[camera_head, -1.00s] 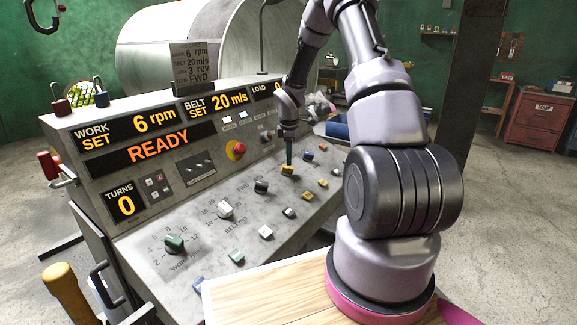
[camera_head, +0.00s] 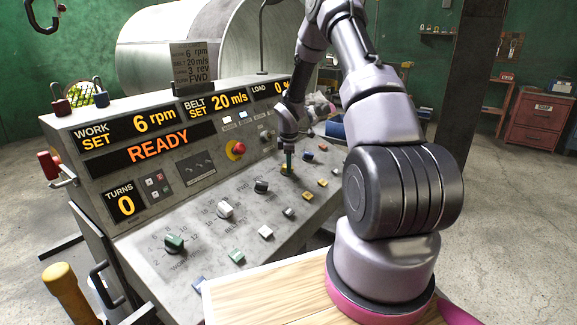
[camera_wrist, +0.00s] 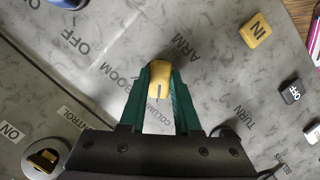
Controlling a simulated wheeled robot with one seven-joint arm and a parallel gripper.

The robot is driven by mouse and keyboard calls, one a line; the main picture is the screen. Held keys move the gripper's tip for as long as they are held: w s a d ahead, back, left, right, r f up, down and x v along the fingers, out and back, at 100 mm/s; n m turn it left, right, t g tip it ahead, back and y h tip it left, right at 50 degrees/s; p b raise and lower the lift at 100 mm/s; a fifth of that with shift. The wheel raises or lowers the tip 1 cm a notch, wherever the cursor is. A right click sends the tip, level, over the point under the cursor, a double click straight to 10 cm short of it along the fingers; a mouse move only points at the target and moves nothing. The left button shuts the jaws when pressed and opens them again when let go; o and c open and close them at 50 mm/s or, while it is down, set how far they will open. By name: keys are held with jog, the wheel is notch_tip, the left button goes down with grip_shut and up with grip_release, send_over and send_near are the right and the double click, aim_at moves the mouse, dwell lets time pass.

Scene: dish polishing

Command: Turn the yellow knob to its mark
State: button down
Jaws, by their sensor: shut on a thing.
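The yellow knob (camera_wrist: 160,74) sits on the grey sloping panel, in the middle of the wrist view. A short dark line shows on its lower end. ARM, BOOM and COLUMN are printed around it, with COLUMN below, partly hidden by my fingers. My gripper (camera_wrist: 160,88) is shut on the knob, one green finger along each side. In the head view my gripper (camera_head: 288,162) points down onto the yellow knob (camera_head: 286,172) towards the far right of the panel. The knob is mostly hidden there.
A yellow IN button (camera_wrist: 256,30) and a black OFF button (camera_wrist: 290,95) lie to the right in the wrist view. A red stop button (camera_head: 235,150) is on the upright panel. Green (camera_head: 174,243) and white (camera_head: 225,209) knobs stand nearer. The display reads READY (camera_head: 160,146).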

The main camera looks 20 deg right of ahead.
jog(key=shift+m, duration=0.3)
jog(key=m+g, duration=0.1)
jog(key=m, duration=0.2)
jog(key=shift+d+y, duration=0.1)
jog(key=shift+y, duration=0.2)
jog(key=m, duration=0.4)
jog(key=shift+w+g+y, duration=0.1)
jog(key=shift+g+y, duration=0.2)
jog(key=shift+g, duration=0.1)
jog(key=m+y, duration=0.1)
jog(key=m, duration=0.3)
jog(key=shift+d+m+y, duration=0.1)
jog(key=shift+m+y, duration=0.4)
jog(key=shift+m, duration=1.5)
jog(key=c, duration=0.6)
grip_release()
